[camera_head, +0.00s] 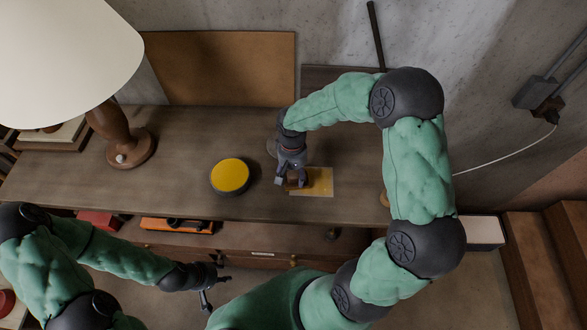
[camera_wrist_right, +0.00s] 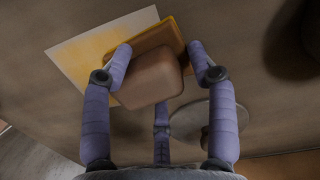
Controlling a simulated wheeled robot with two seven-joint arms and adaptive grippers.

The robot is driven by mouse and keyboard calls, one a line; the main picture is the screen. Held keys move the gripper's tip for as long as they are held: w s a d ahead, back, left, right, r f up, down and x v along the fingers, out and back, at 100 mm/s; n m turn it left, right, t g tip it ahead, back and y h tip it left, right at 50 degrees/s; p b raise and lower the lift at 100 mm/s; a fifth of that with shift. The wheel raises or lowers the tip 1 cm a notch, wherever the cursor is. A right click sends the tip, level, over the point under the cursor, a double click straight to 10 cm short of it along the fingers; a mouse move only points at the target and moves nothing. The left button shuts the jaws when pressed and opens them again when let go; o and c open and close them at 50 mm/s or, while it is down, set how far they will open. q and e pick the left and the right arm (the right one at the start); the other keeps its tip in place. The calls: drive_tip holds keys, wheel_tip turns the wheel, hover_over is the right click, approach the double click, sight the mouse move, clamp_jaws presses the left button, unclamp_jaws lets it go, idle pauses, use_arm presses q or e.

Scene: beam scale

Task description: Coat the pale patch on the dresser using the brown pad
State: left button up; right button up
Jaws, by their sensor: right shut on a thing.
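The patch (camera_head: 320,181) is a flat rectangle on the dresser top (camera_head: 190,128). It is mostly amber-yellow, with paler margins; its pale left part also shows in the right wrist view (camera_wrist_right: 80,57). My right gripper (camera_head: 292,184) is shut on the brown pad (camera_wrist_right: 152,78), a block with a tan grip and a darker, yellow-edged base. The pad is over the patch's left part and hides some of it; I cannot tell whether it touches. A round dark tin of yellow stuff (camera_head: 230,175) stands left of it. My left gripper (camera_head: 213,289) is open and empty before the dresser.
A lamp with a wooden base (camera_head: 125,140) stands on the left of the dresser top. A grey disc (camera_wrist_right: 190,121) lies near my right gripper. A brown board (camera_head: 220,68) leans at the back. An orange item (camera_head: 177,225) lies below the front edge.

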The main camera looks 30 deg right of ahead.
drive_tip(key=shift+s+a+b, duration=0.1)
drive_tip(key=shift+s+a, duration=0.3)
drive_tip(key=shift+s, duration=0.3)
drive_tip(key=shift+s+a+b, duration=0.1)
drive_tip(key=shift+s+a, duration=0.35)
drive_tip(key=shift+s, duration=0.2)
drive_tip(key=shift+s+a+b, duration=0.1)
drive_tip(key=shift+s+a, duration=0.3)
drive_tip(key=shift+s, duration=0.3)
drive_tip(key=shift+w+d, duration=0.45)
drive_tip(key=shift+w, duration=0.3)
drive_tip(key=shift+w+d, duration=0.45)
drive_tip(key=shift+w, duration=0.25)
drive_tip(key=shift+w+d+b, duration=0.15)
drive_tip(key=shift+w+d, duration=0.35)
drive_tip(key=shift+w, duration=0.35)
drive_tip(key=shift+w+d+b, duration=0.15)
drive_tip(key=shift+w+d, duration=0.35)
drive_tip(key=shift+w, duration=0.3)
drive_tip(key=shift+w+d, duration=0.5)
drive_tip(key=shift+w, duration=0.25)
drive_tip(key=shift+w+d, duration=0.45)
drive_tip(key=shift+w, duration=0.3)
drive_tip(key=shift+r+p, duration=1.7)
drive_tip(key=shift+r, duration=1.3)
